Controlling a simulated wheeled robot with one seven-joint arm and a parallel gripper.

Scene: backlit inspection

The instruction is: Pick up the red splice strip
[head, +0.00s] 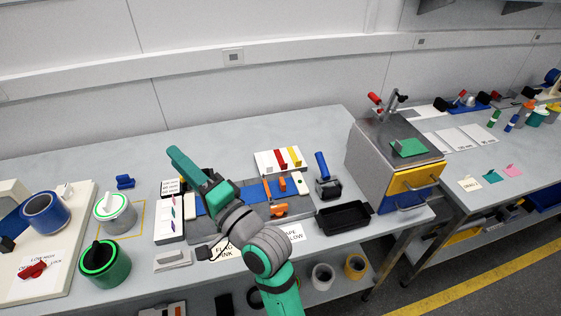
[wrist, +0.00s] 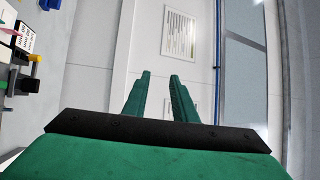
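The red splice strip (head: 281,158) lies on a white board (head: 262,161) near the back of the middle bench, beside a yellow strip (head: 295,156). My gripper (head: 176,153) is raised over the bench, to the left of the board and well apart from the strip. In the wrist view, the two green fingers of my gripper (wrist: 160,82) stand apart with nothing between them, so it is open. The wrist view faces a wall and does not show the red strip.
An orange-handled tool (head: 278,210) and a blue-handled roller (head: 325,175) are near the board. A black tray (head: 343,216) lies at the front right. A grey box with a yellow drawer (head: 415,180) stands right.

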